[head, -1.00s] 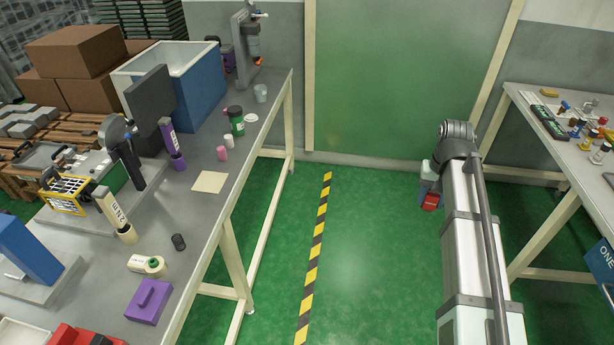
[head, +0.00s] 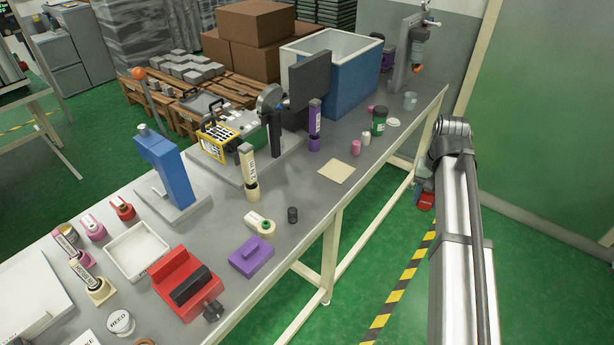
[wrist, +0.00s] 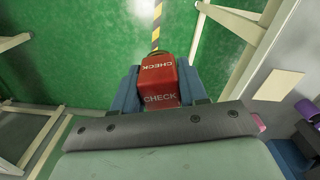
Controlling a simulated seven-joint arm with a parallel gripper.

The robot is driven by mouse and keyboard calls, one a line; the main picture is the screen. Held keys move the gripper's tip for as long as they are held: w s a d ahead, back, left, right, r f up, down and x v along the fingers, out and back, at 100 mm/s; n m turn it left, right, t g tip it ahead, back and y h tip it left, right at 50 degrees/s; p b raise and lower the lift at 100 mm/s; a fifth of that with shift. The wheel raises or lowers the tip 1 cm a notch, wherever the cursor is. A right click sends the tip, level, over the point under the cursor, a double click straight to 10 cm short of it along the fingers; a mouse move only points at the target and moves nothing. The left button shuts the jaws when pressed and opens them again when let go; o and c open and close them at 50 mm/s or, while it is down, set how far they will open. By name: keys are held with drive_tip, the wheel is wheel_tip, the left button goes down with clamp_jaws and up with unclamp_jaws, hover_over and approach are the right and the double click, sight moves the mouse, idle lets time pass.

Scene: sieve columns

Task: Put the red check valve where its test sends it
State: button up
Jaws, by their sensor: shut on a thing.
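The red check valve (wrist: 158,84) fills the middle of the wrist view, with the word CHECK in white on two of its faces. My gripper (wrist: 159,72) is shut on it, one blue-grey finger on each side. In the head view the red valve (head: 425,201) shows small below my gripper (head: 424,188), over the green floor to the right of the long grey workbench (head: 300,240). The valve is clear of the bench. Its far end is partly hidden by the fingers.
The bench holds a blue press-like stand (head: 168,168), a red fixture (head: 185,283), a white tray (head: 137,249), a purple block (head: 251,256), a beige column (head: 249,172), a purple column (head: 315,128) and a blue bin (head: 350,85). The bench's right edge faces my arm.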

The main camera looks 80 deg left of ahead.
drive_tip(key=s+a+r+n, duration=0.15)
drive_tip(key=s+a, duration=0.25)
drive_tip(key=s, duration=1)
drive_tip(key=s+a+n, duration=0.2)
drive_tip(key=s+a, duration=0.2)
drive_tip(key=s, duration=1)
drive_tip(key=s+a+r+n, duration=0.15)
drive_tip(key=s+a, duration=0.25)
drive_tip(key=s, duration=0.9)
drive_tip(key=s+d+r+n, duration=0.1)
drive_tip(key=s+d+n, duration=0.1)
drive_tip(key=s, duration=1.3)
drive_tip(key=s+d+n, duration=0.2)
drive_tip(key=s+d, duration=0.1)
drive_tip(key=s, duration=1.2)
drive_tip(key=n, duration=0.6)
hover_over(13, 312)
wheel_tip(13, 312, down, 4)
drive_tip(key=shift+f, duration=4.6)
drive_tip(key=shift+f, duration=0.1)
drive_tip(key=o, duration=1.2)
